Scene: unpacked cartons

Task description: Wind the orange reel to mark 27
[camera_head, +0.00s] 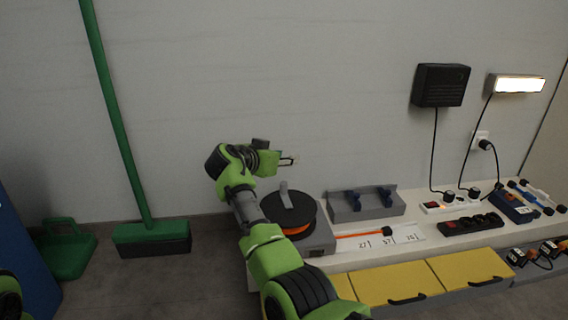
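The orange reel (287,212) is a black disc with orange cord under it, set in a grey housing on the white bench top. A grey upright handle (284,190) stands on the disc. Orange cord (360,234) runs out right along a white scale (405,236) with several marks, the nearest reading 27. The cord's black end (388,232) lies by the middle mark, right of 27. My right gripper (279,153) is above and behind the reel, pointing right, with fingers apart and nothing between them. My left gripper is out of view; a green arm part shows bottom left.
A grey holder (366,204) with blue pieces stands behind the scale. Power strips (472,224) and a blue box (512,207) are on the right. Yellow drawers (394,284) are below. A green broom (121,150) and dustpan (66,250) stand left.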

